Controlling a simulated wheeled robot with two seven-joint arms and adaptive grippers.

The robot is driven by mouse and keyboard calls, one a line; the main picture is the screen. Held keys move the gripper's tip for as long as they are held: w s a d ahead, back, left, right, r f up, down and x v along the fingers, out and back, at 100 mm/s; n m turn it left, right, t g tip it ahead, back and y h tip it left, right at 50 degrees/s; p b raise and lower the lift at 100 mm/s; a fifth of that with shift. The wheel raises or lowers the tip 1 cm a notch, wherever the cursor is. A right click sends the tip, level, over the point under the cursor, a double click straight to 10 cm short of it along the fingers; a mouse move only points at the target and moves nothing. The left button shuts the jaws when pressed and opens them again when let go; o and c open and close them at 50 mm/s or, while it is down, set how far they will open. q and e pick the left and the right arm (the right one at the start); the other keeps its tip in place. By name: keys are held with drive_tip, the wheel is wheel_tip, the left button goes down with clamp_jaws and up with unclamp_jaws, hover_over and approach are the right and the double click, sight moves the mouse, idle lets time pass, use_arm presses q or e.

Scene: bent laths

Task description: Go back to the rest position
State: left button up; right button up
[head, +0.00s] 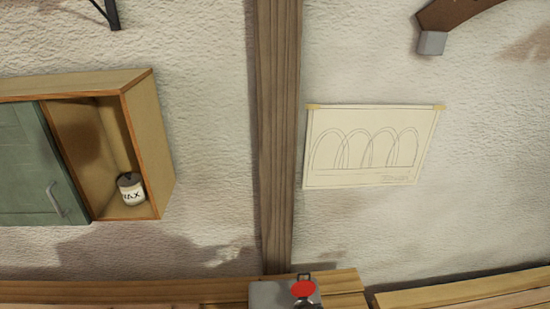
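Neither my left nor my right gripper shows in the head view, and no part of my arms can be made out. The view faces a rough pale wall (220,130) with a wooden post (278,140) running down its middle. What my grippers hold, if anything, cannot be seen.
A wall cabinet (148,145) with a green sliding door (38,165) holds a can (131,190). A drawing of arches (370,147) hangs right of the post. Below are a wooden bench (150,291), a grey box with a red button (303,289), and another wooden surface (470,290).

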drive_tip(key=s+d+f+m+g+h, duration=0.1)
drive_tip(key=s+d+f+m+g, duration=0.3)
drive_tip(key=s+d+f+m, duration=0.6)
drive_tip(key=s+d+f+m+g, duration=0.4)
drive_tip(key=s+d+f+m, duration=0.35)
drive_tip(key=s, duration=0.35)
wheel_tip(320, 180, down, 42)
drive_tip(key=s+g+b, duration=0.1)
drive_tip(key=s+b, duration=0.1)
drive_tip(key=b, duration=1.2)
drive_tip(key=s+f+g+b, duration=0.1)
drive_tip(key=s+f+b, duration=0.4)
drive_tip(key=s+f, duration=0.4)
drive_tip(key=s+f+n+b, duration=0.1)
drive_tip(key=s+f+b, duration=0.4)
drive_tip(key=s+f, duration=0.5)
wheel_tip(320, 180, down, 9)
drive_tip(key=shift+s+a+r+g+y, duration=0.15)
drive_tip(key=shift+s+a+g+y, duration=0.15)
drive_tip(key=shift+a+g+y, duration=0.1)
